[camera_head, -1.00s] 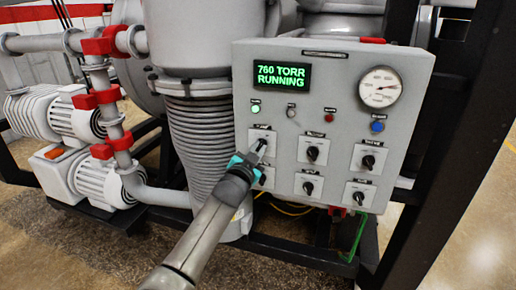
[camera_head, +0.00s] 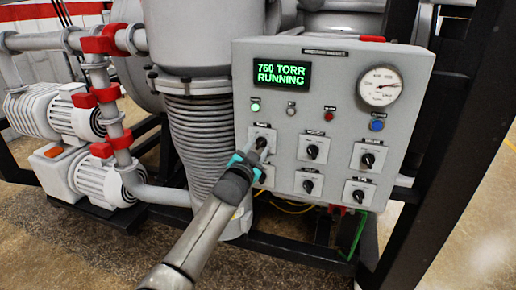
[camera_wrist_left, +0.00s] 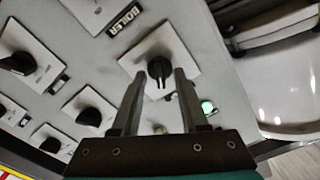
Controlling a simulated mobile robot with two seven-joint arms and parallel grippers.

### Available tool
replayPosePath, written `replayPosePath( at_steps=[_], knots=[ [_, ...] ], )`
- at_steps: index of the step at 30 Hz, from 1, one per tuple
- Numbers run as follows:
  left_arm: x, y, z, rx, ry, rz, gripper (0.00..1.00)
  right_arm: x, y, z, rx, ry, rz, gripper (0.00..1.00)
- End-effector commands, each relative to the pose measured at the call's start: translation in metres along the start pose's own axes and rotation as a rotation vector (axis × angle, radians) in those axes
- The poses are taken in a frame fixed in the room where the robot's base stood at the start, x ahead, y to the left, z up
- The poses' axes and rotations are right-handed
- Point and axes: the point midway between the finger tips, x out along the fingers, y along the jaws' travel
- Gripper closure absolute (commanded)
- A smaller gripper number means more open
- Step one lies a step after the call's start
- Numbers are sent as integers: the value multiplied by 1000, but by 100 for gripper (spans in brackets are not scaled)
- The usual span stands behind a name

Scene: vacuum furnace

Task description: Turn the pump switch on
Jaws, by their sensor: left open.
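The pump switch is a black rotary knob (camera_head: 262,142) on a pale plate at the upper left of the control panel's switches. Its small label is hard to read in the head view. My left gripper (camera_head: 257,151) is at this knob, partly covering its plate. In the left wrist view the open fingers (camera_wrist_left: 157,95) point at the knob (camera_wrist_left: 159,69), which shows between and just beyond their tips. I cannot tell whether they touch it. The green lamp (camera_head: 255,107) above the switch is lit. The display (camera_head: 281,75) reads "760 TORR RUNNING". My right gripper is not in view.
The grey control panel (camera_head: 335,95) carries several other black knobs close by, a gauge (camera_head: 380,86), a red button (camera_head: 330,114) and a blue button (camera_head: 377,125). A ribbed column (camera_head: 195,145) stands left of it. Black frame bars run below and right.

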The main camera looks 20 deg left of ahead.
Motion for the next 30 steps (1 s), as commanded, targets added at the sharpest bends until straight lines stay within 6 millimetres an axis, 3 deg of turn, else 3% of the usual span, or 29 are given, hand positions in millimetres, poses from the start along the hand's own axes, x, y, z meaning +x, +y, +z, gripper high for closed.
replayPosePath(
  at_steps=[11,30],
  knots=[
    [-15,0,0,-1,1,0,56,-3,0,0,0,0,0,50],
    [-105,0,0,0,0,0,56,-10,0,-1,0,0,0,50]
  ],
)
